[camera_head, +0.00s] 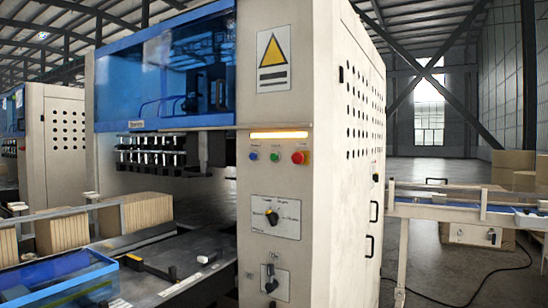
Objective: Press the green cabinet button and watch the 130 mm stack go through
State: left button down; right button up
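The cream cabinet (330,190) stands in the middle of the head view. On its front, under a lit amber strip (279,135), sit a small blue button (253,155), the green button (275,156) and a larger red button (298,157). Stacks of brown kraft sheets stand on edge at the left, one (145,212) near the machine opening and another (62,230) beside it. I cannot tell which is the 130 mm stack. Neither of my grippers is in view, and nothing covers the green button.
A rotary switch (272,218) sits lower on the cabinet. A blue clear-sided tray (60,275) is at the lower left. A conveyor (440,211) runs out at the right, with brown boxes (513,160) behind it. A black cable lies on the open floor (450,270).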

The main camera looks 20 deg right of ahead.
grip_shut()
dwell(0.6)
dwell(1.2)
